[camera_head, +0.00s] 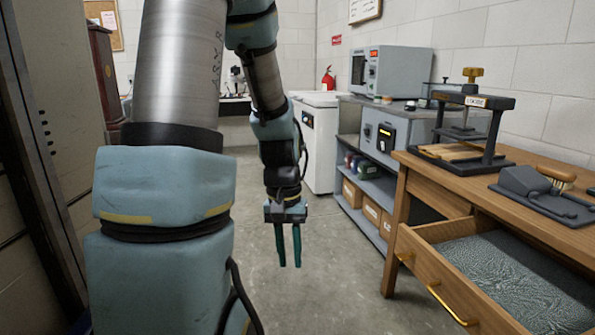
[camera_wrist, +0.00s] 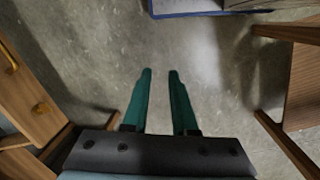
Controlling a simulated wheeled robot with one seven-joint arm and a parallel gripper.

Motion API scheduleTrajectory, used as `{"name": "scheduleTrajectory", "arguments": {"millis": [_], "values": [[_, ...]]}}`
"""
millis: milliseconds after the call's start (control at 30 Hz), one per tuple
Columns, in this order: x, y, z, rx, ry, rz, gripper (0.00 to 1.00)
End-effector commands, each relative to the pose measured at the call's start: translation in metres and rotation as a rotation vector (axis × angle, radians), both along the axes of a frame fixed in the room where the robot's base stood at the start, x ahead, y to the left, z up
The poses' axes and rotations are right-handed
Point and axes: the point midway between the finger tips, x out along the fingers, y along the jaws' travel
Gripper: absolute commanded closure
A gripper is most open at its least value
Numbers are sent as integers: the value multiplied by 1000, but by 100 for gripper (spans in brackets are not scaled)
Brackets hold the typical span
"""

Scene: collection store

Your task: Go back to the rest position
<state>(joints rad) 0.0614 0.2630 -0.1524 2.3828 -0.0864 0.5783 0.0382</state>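My gripper (camera_head: 289,262) hangs from my arm in the middle of the head view, pointing down over the grey concrete floor. Its two teal fingers stand apart with nothing between them. The wrist view shows the same open fingers (camera_wrist: 160,75) with bare floor beyond and between them. My arm fills the left part of the head view and hides what is behind it.
A wooden workbench (camera_head: 548,215) stands at the right with an open drawer (camera_head: 446,300) jutting out. A press (camera_head: 462,150) stands on it. Beyond are a grey shelf unit (camera_head: 370,235) and a white cabinet (camera_head: 318,150). A tall cabinet (camera_head: 55,110) flanks the left. The floor aisle is clear.

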Motion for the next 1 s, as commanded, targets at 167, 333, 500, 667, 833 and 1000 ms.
{"name": "scheduleTrajectory", "arguments": {"millis": [167, 333, 500, 667, 833, 1000], "values": [[-10, 31, 23, 36, -134, 44, 74], [-20, 52, 39, 50, -237, 83, 74], [-19, 51, 77, 50, -231, 82, 74], [-19, 51, 111, 50, -230, 81, 74], [-19, 51, 160, 50, -230, 81, 74], [-19, 51, 201, 49, -229, 81, 74]]}}
